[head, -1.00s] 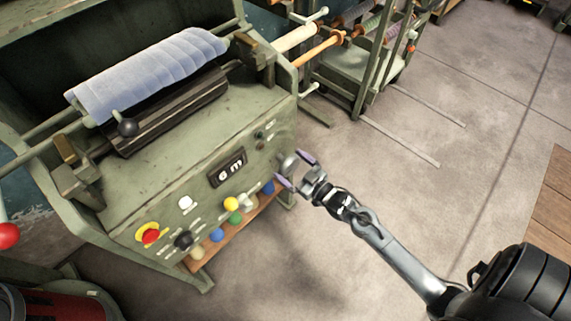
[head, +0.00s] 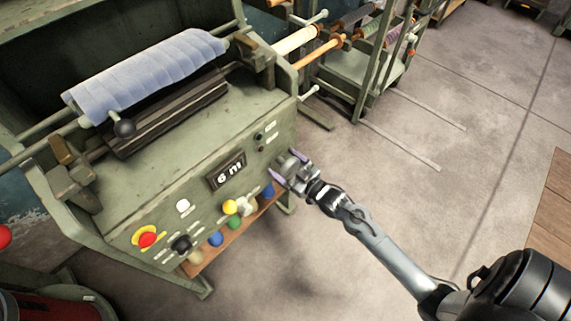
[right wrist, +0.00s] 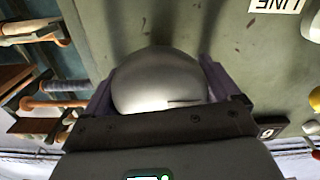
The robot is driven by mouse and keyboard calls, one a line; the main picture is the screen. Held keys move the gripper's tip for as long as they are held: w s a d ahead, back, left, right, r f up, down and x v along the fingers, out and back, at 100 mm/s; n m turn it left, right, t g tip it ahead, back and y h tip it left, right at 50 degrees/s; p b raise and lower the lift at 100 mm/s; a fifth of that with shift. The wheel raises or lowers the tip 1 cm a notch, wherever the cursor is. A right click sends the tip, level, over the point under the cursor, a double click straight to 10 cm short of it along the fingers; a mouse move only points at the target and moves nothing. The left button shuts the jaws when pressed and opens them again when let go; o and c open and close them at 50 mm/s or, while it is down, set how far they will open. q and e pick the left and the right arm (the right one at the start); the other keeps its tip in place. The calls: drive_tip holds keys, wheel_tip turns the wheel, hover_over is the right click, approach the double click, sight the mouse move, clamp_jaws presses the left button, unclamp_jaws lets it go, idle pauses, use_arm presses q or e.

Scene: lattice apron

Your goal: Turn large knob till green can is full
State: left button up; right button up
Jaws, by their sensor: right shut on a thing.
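The large knob (right wrist: 158,80) is a smooth, rounded silver-grey cap on the green machine's front panel, seen close up in the right wrist view. My right gripper (head: 288,167) is at the right end of the panel. Its purple fingers lie on both sides of the knob, shut on it. The gripper body hides most of the knob in the head view. My left gripper is not in view.
The machine's display (head: 227,171) reads "6 m". A yellow knob (head: 230,207), a black knob (head: 182,244) and a red button (head: 148,237) are on the panel. A blue quilted roll (head: 145,75) lies on top. Floor to the right is clear.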

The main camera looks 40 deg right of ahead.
drive_tip(key=shift+r+m+p, duration=0.25)
drive_tip(key=shift+m+p, duration=0.35)
drive_tip(key=shift+p, duration=0.4)
drive_tip(key=m+p, duration=0.6)
drive_tip(key=p, duration=0.2)
drive_tip(key=shift+m, duration=0.4)
drive_tip(key=m+p, duration=0.2)
drive_tip(key=shift+d+m, duration=0.1)
drive_tip(key=shift+m, duration=0.2)
drive_tip(key=m+p, duration=0.2)
drive_tip(key=shift+w+m, duration=0.1)
drive_tip(key=shift+m, duration=0.3)
drive_tip(key=m+p, duration=0.1)
drive_tip(key=m, duration=0.2)
drive_tip(key=shift+f+m+p, duration=0.1)
drive_tip(key=shift+m+p, duration=0.2)
drive_tip(key=shift+p, duration=0.05)
drive_tip(key=m+p, duration=0.1)
drive_tip(key=m, duration=0.3)
drive_tip(key=shift+f+p, duration=0.15)
drive_tip(key=shift+p, duration=0.15)
drive_tip(key=shift+m, duration=1.2)
drive_tip(key=shift+f+p, duration=0.1)
drive_tip(key=shift+p, duration=0.2)
drive_tip(key=shift+m, duration=0.4)
